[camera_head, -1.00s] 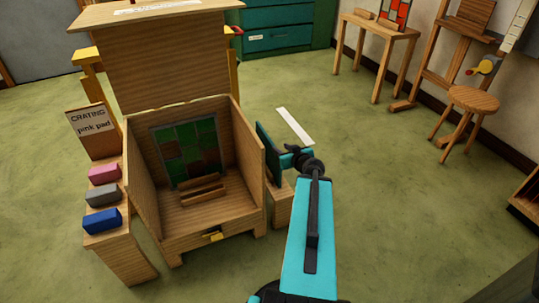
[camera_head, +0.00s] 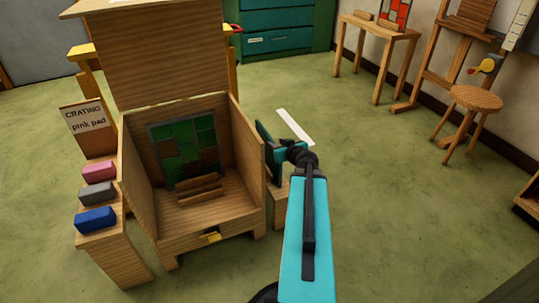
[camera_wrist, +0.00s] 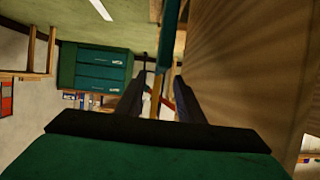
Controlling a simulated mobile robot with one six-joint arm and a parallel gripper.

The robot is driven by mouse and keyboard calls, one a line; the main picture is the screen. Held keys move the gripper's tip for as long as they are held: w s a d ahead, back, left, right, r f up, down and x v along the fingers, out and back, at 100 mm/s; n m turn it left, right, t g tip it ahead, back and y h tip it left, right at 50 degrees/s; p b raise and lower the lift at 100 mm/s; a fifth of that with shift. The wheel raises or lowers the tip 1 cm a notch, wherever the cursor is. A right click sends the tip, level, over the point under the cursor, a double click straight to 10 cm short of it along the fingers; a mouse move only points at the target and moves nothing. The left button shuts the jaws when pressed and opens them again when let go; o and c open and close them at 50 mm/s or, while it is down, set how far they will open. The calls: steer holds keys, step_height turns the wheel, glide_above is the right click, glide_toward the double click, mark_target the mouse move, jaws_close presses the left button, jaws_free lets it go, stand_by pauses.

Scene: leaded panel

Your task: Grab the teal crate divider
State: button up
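The teal crate divider shows in the wrist view as a thin teal strip (camera_wrist: 168,38), seen nearly edge-on beside the crate's wooden wall. Its far end sits between wooden pieces at the top of that view. My gripper (camera_wrist: 160,88) has its two dark fingers apart, with the strip's near end showing between or just beyond the tips. I cannot tell whether they touch it.
The crate wall (camera_wrist: 235,60) is close beside my fingers. Left of the crate, a ledge holds a pink pad (camera_head: 98,169), a grey pad (camera_head: 97,193) and a blue pad (camera_head: 96,219). A teal drawer cabinet (camera_head: 288,41) stands behind.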

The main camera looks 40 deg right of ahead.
mark_target(272, 140)
steer(key=shift+x, duration=2)
steer(key=shift+b+x, duration=0.75)
steer(key=shift+x, duration=1.85)
steer(key=shift+d, duration=0.1)
jaws_close()
steer(key=shift+r, duration=0.1)
